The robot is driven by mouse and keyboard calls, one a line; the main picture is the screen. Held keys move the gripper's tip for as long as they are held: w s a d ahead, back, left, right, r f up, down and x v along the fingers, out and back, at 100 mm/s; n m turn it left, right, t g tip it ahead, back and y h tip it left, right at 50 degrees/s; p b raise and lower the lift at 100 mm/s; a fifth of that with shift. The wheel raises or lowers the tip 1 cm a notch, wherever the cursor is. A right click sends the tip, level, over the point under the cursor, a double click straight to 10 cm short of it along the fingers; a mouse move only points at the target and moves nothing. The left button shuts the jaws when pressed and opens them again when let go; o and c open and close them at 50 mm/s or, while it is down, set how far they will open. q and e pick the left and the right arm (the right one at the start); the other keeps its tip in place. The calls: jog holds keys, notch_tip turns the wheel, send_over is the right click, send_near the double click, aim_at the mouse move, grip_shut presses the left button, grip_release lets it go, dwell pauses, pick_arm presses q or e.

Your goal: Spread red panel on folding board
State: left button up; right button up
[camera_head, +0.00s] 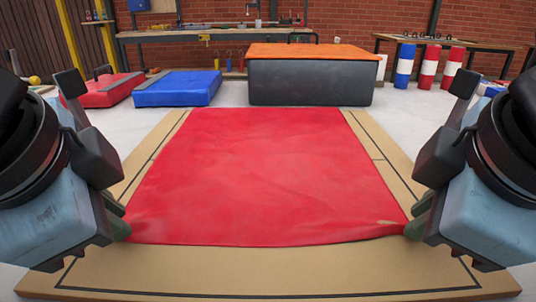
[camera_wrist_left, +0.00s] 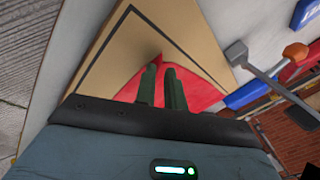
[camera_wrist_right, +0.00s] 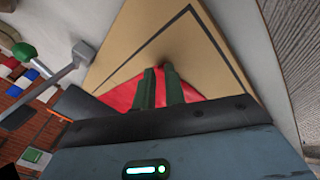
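The red panel (camera_head: 260,170) lies spread over the tan folding board (camera_head: 240,270), with mostly smooth fabric and slight ripples along its near edge. A black line runs around the board near its border. My left gripper (camera_head: 120,222) is at the panel's near left corner. In the left wrist view its green fingers (camera_wrist_left: 160,75) are close together with red fabric at their tips. My right gripper (camera_head: 415,222) is at the near right corner. In the right wrist view its fingers (camera_wrist_right: 157,75) are close together with red fabric (camera_wrist_right: 122,97) around them.
A dark block with an orange top (camera_head: 310,80) stands just beyond the board. A blue mat (camera_head: 178,88) and a red mat (camera_head: 103,90) lie at the back left. Workbenches line the brick wall. Striped cylinders (camera_head: 428,66) stand at the back right.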

pick_arm(q)
jog(key=o, duration=0.5)
jog(key=shift+c, duration=0.2)
pick_arm(e)
jog(key=o, duration=0.5)
pick_arm(q)
jog(key=shift+o, duration=0.6)
jog(key=shift+d, duration=0.15)
pick_arm(e)
jog(key=shift+o, duration=0.3)
jog(key=shift+a, duration=0.15)
